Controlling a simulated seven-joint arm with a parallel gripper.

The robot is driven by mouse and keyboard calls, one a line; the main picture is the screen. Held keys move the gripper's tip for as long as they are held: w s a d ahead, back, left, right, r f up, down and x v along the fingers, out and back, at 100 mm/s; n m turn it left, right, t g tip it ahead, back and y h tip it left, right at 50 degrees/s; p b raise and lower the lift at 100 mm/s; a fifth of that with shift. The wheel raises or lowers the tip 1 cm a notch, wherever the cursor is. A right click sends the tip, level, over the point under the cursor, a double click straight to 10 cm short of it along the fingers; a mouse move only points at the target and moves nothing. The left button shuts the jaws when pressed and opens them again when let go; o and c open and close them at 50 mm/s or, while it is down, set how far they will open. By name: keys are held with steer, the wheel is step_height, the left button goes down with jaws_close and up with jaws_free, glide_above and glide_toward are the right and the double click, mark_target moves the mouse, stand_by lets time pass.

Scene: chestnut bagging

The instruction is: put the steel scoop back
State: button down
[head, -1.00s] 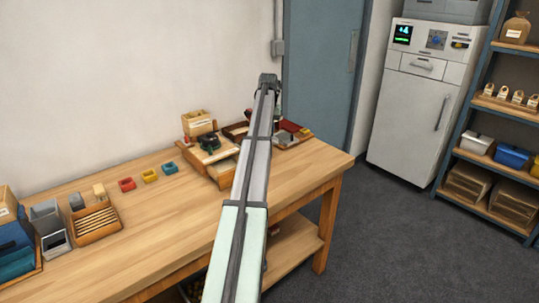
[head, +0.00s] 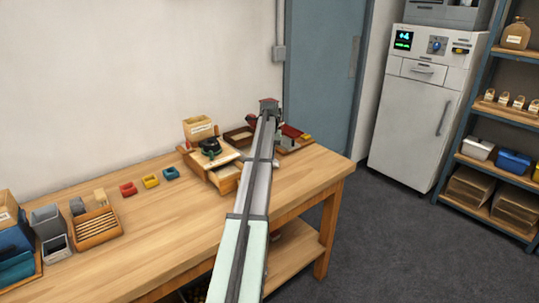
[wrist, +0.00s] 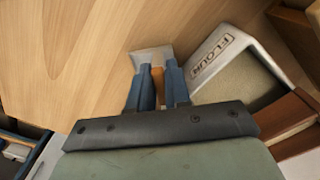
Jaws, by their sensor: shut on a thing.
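My gripper (wrist: 158,74) is shut on the steel scoop (wrist: 150,56) in the wrist view. The orange-brown handle shows between the two blue fingers, and the pale grey metal part sticks out past the fingertips over bare wood. I cannot tell whether the scoop touches the tabletop. A pale container lettered FLOUR (wrist: 220,52) is just right of the fingers, with a beige surface inside. In the head view my gripper (head: 268,106) is at the far right part of the bench, and the scoop is hidden there.
The wooden workbench (head: 165,215) has a clear middle. A wooden drawer unit (head: 225,178) is left of my arm, and small trays (head: 295,145) are right of it. A brown tray edge (wrist: 290,125) lies beside the flour container. Coloured boxes (head: 150,181) stand farther left.

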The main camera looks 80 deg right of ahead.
steer(key=shift+f, duration=0.1)
steer(key=c, duration=1.1)
jaws_free()
step_height(320, 180, up, 12)
steer(key=shift+r, duration=0.15)
